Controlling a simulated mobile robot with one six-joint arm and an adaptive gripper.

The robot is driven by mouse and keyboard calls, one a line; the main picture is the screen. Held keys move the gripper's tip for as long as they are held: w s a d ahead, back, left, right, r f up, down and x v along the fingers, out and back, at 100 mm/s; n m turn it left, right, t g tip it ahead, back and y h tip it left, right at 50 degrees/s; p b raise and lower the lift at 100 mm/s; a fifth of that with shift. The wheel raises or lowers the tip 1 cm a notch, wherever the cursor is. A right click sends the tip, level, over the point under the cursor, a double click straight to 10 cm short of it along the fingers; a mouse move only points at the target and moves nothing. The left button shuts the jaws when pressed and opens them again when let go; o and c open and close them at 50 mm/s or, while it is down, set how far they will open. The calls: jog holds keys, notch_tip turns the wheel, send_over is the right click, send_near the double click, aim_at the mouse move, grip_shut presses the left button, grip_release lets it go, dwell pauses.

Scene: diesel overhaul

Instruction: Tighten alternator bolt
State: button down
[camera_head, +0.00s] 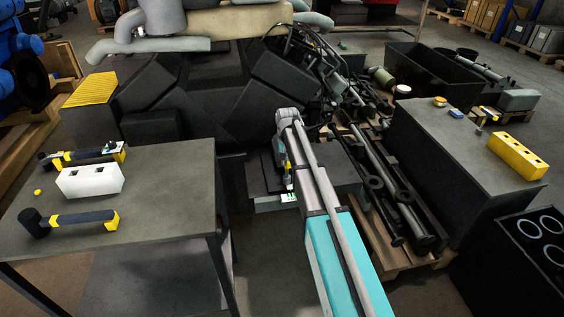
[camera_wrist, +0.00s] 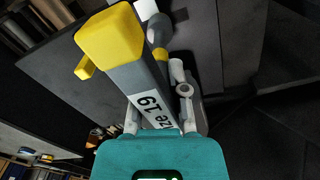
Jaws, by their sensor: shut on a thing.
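My gripper (camera_wrist: 160,118) is shut on a grey tool with a yellow end and a white label reading 19 (camera_wrist: 140,75). In the wrist view the yellow end points up and left, toward the camera. In the head view my gripper (camera_head: 286,150) is small, in front of the dark engine (camera_head: 215,90) and above a low dark platform (camera_head: 258,178). The tool also shows there as a thin yellow and dark shape. I cannot make out the alternator or its bolt. Whether the tool touches anything is unclear.
A table (camera_head: 165,205) at left holds two dark-and-yellow tools (camera_head: 80,218) and a white block with holes (camera_head: 90,181). A bench (camera_head: 440,150) at right carries a yellow block (camera_head: 518,157). A pallet (camera_head: 400,255) with metal shafts stands just right of my arm.

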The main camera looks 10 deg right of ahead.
jog(key=m, duration=0.3)
jog(key=shift+n, duration=0.3)
jog(key=c, duration=1.3)
grip_release()
grip_shut()
jog(key=shift+r+p, duration=1.75)
jog(key=shift+p, duration=0.05)
jog(key=shift+r, duration=0.1)
